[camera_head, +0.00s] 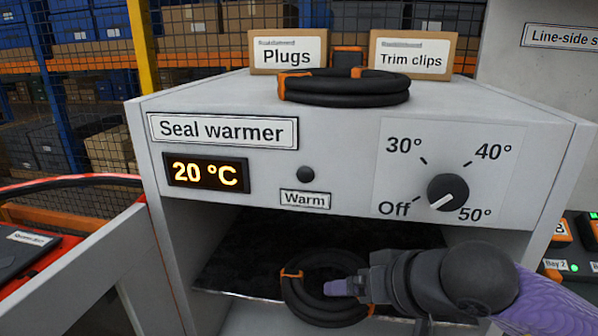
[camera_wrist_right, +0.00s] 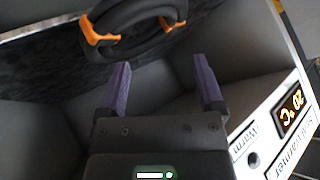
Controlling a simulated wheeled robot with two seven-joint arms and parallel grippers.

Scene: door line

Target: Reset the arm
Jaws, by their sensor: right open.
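My right arm comes in from the lower right in the head view. Its gripper (camera_head: 342,288) is at the mouth of the seal warmer (camera_head: 350,100), over part of a black seal coil (camera_head: 300,300) with orange clips lying inside. In the right wrist view the purple fingers (camera_wrist_right: 163,85) are spread with nothing between them. The coil (camera_wrist_right: 140,40) lies beyond the fingertips, apart from them. My left gripper is not in view.
The warmer's display (camera_head: 206,173) reads 20 °C. Its dial (camera_head: 447,192) has the white mark towards the lower left, on the Off side. A Warm button (camera_head: 306,174) sits between. Another coil (camera_head: 345,90), a Plugs box (camera_head: 288,52) and a Trim clips box (camera_head: 412,55) are on top.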

